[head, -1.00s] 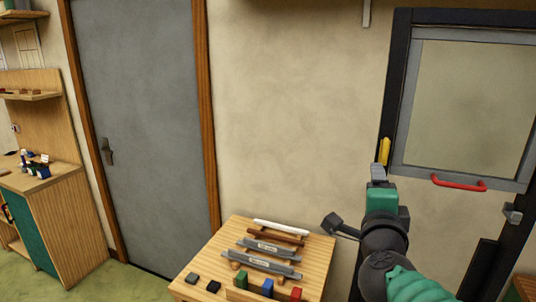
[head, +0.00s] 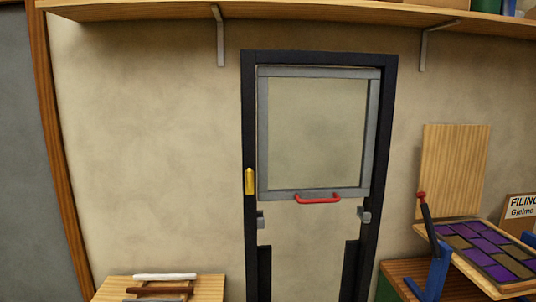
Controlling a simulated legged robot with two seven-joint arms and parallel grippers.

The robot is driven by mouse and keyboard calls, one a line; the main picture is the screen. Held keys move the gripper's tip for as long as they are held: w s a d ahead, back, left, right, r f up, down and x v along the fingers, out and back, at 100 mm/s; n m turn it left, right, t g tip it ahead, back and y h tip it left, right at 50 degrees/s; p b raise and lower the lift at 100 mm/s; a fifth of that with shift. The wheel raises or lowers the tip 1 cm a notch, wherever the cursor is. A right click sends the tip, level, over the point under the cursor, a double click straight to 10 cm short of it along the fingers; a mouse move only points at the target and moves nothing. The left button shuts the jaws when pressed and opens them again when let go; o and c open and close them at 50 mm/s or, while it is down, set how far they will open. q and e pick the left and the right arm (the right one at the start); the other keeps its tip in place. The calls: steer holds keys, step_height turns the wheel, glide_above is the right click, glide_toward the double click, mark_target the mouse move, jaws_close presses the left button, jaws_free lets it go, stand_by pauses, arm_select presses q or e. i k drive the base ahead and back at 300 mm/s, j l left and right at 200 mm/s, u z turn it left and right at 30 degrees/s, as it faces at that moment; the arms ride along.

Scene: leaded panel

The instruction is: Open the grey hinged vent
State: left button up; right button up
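The grey hinged vent (head: 263,140) is a grey-framed pane in the upper part of a dark frame (head: 391,130) on the wall. It appears closed, lying flat in the frame. A red handle (head: 318,199) is fixed on its bottom rail. A yellow piece (head: 250,181) sits on the left side of the dark frame. Small grey blocks show on the frame's left (head: 260,220) and right (head: 364,216) sides, just below the vent. Neither gripper is in view.
A wooden table (head: 210,287) with white and brown bars stands low at left. At right, a purple-and-brown leaded panel (head: 485,250) rests on a stand with a blue clamp (head: 432,275). A wooden shelf (head: 300,18) runs above the vent. The wall between is bare.

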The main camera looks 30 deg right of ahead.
mark_target(309, 195)
steer(key=z, duration=1.3)
